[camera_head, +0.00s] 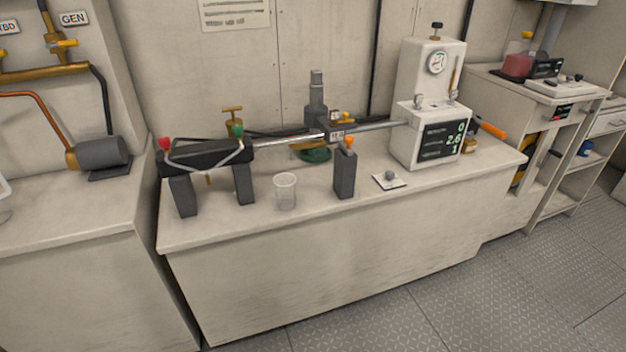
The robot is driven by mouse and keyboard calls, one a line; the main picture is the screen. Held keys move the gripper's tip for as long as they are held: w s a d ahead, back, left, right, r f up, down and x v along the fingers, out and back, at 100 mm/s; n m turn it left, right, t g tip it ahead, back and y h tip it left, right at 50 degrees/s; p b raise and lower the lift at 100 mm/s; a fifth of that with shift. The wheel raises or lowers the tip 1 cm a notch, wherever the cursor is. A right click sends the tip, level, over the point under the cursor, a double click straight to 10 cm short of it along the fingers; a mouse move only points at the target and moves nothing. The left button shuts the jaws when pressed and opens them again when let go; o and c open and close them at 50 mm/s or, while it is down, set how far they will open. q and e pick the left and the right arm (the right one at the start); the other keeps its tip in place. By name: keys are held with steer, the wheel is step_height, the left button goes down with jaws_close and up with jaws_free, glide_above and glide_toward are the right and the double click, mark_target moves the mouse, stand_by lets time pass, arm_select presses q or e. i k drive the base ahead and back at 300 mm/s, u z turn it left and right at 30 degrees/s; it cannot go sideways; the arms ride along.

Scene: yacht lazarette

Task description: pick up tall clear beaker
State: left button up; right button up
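A clear beaker (285,192) stands upright near the front edge of the middle bench. It is see-through, looks empty and has a slightly wider rim. It stands between a dark stand leg on its left and a dark grey block (344,174) with an orange knob on its right, apart from both. Neither of my grippers is in view.
The bench top (230,226) is clear in front of the beaker. A dark bracket (205,157) with red and green knobs stands left. A metal rod (290,139) runs behind. A white gauge machine (432,130) and small switch plate (389,180) stand right.

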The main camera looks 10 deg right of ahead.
mark_target(284, 183)
steer(key=u, duration=0.2)
steer(key=i, duration=0.9)
steer(key=u, duration=0.6)
